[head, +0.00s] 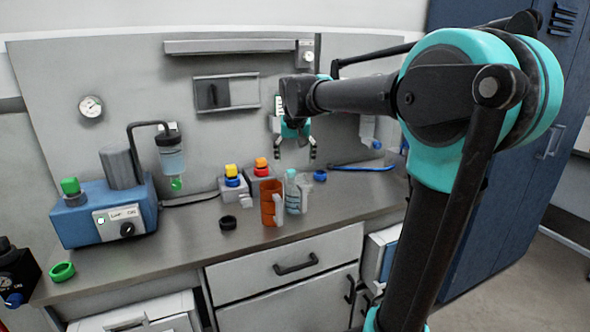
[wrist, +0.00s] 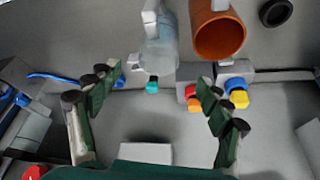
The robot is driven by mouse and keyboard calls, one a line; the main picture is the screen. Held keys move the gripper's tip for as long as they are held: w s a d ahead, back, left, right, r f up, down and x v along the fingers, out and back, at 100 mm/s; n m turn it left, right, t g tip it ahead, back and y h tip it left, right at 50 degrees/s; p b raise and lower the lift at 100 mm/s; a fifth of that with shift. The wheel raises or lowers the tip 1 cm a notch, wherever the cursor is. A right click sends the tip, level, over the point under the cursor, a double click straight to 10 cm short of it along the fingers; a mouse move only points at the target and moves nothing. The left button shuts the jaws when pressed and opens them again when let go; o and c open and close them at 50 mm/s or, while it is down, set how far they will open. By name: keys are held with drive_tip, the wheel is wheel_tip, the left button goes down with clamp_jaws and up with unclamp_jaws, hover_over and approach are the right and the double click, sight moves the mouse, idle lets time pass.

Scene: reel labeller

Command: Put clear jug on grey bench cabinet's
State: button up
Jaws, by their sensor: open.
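The clear jug (head: 304,193) stands on the worktop of the grey bench cabinet (head: 345,213), between an orange jug and the bench's right part. A clear bottle with a teal cap (head: 291,186) stands close against it and partly overlaps it. In the wrist view the clear jug (wrist: 160,45) is at the top centre, its pale handle toward the top edge. My gripper (head: 297,150) is open and empty, above and behind the jug in the head view, fingers pointing down. In the wrist view its fingers (wrist: 157,95) are spread wide with nothing between them touching.
The orange jug (head: 270,203) stands just left of the clear jug. A black ring (head: 228,222), grey blocks with yellow-blue (head: 232,175) and red-orange (head: 262,166) knobs, and a blue pump unit (head: 105,212) are farther left. A blue cap (head: 320,176) and blue tool (head: 360,167) lie right.

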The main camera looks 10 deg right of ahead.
drive_tip(key=s+d+f, duration=0.5)
drive_tip(key=s+f, duration=0.8)
drive_tip(key=s+d+f, duration=0.5)
drive_tip(key=s+f, duration=0.8)
drive_tip(key=s, duration=0.1)
drive_tip(key=shift+s+n, duration=0.2)
drive_tip(key=shift+n, duration=0.2)
drive_tip(key=shift+d, duration=0.1)
